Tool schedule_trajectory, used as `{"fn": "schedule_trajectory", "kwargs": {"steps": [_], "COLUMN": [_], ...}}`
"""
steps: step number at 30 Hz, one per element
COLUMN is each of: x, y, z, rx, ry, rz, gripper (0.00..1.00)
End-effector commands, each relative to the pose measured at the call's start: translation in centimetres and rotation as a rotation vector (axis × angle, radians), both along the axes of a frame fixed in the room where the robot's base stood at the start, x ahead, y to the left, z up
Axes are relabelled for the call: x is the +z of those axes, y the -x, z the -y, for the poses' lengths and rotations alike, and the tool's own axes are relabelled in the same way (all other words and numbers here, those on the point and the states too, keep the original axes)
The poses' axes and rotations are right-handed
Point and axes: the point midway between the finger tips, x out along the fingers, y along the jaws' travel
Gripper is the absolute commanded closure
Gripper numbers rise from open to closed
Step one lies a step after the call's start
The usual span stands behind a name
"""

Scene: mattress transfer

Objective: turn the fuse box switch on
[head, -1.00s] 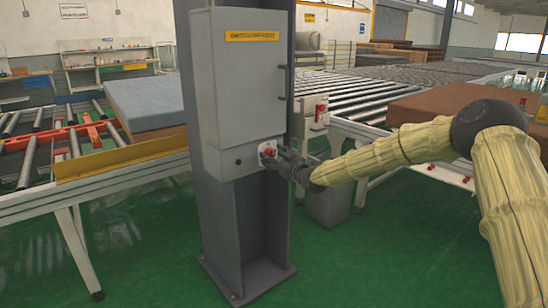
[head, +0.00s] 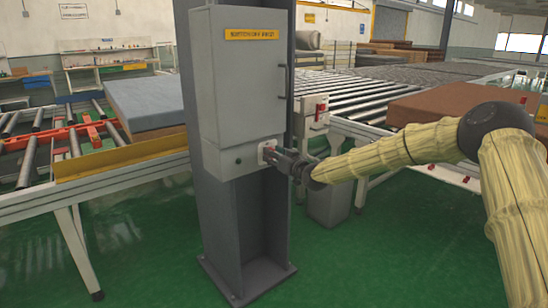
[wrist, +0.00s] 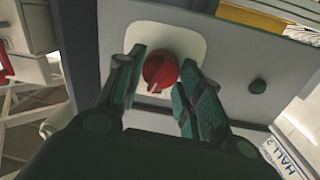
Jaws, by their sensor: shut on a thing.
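The grey fuse box (head: 237,80) is mounted on a dark steel column, with a yellow label and a door handle. On its lower panel is a red rotary switch (wrist: 160,71) on a pale plate (wrist: 185,38). In the wrist view the switch's pointer ridge slants toward the lower left. My gripper (wrist: 164,65) has one finger on each side of the red switch and is shut on it. In the head view my gripper (head: 275,156) reaches the panel from the right and largely hides the switch.
A small dark button (wrist: 257,86) sits beside the switch plate. A roller conveyor (head: 350,97) and a brown mattress block (head: 420,105) are at the right. A blue-grey mattress (head: 145,103) lies at the left. Green floor (head: 370,250) is open in front.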

Motion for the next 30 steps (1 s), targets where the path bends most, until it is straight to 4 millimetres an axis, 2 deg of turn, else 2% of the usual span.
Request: {"fn": "schedule_trajectory", "kwargs": {"steps": [30], "x": [-0.42], "y": [-0.23], "z": [0.42], "rx": [0.000], "ry": [-0.795], "rz": [-0.528], "gripper": [0.87]}}
